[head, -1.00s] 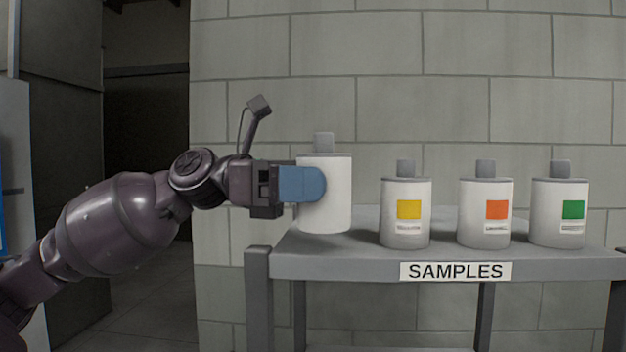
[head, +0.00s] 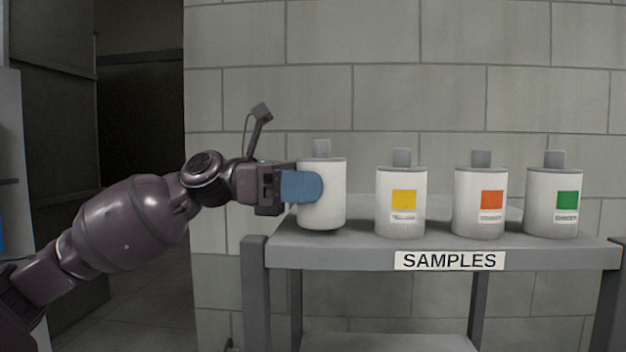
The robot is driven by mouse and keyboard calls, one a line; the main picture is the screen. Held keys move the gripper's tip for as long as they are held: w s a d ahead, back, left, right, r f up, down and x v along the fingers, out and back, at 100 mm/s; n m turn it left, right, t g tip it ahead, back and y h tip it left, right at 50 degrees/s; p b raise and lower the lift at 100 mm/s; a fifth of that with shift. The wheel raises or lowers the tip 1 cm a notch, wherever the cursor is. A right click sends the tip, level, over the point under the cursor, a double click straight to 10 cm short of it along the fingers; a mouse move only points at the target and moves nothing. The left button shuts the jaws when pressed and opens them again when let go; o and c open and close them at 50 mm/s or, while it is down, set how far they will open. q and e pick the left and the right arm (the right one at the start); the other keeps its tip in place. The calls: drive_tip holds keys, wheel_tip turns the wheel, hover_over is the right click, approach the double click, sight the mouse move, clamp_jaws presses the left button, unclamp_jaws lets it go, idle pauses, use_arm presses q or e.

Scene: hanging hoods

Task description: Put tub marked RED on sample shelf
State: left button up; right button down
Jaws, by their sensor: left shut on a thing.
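My left gripper (head: 302,186) is shut on a white tub (head: 333,195) with a grey cap, gripping it from the left with a blue finger pad across its side. No label shows on the visible part of this tub, so I cannot read its mark. The tub is upright over the left end of the grey sample shelf (head: 340,256), which carries a SAMPLES sign. Its base is at or just above the top, with a dark shadow under it; I cannot tell if it touches. My right gripper is not in view.
Tubs with a yellow label (head: 403,220), an orange-red label (head: 480,220) and a green label (head: 553,220) stand in a row to the right on the shelf. A narrow gap separates the held tub from the yellow one. A block wall (head: 400,100) is behind.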

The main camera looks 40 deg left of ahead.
use_arm(q)
drive_tip(key=shift+f, duration=0.35)
idle(0.6)
drive_tip(key=o, duration=0.8)
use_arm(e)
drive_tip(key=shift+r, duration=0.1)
use_arm(q)
drive_tip(key=shift+o, duration=0.2)
drive_tip(key=shift+f, duration=0.1)
drive_tip(key=shift+s+a, duration=0.15)
drive_tip(key=shift+a, duration=0.35)
drive_tip(key=b+v, duration=0.2)
drive_tip(key=v, duration=0.8)
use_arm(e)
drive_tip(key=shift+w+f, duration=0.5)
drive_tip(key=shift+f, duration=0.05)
use_arm(q)
drive_tip(key=shift+d, duration=0.1)
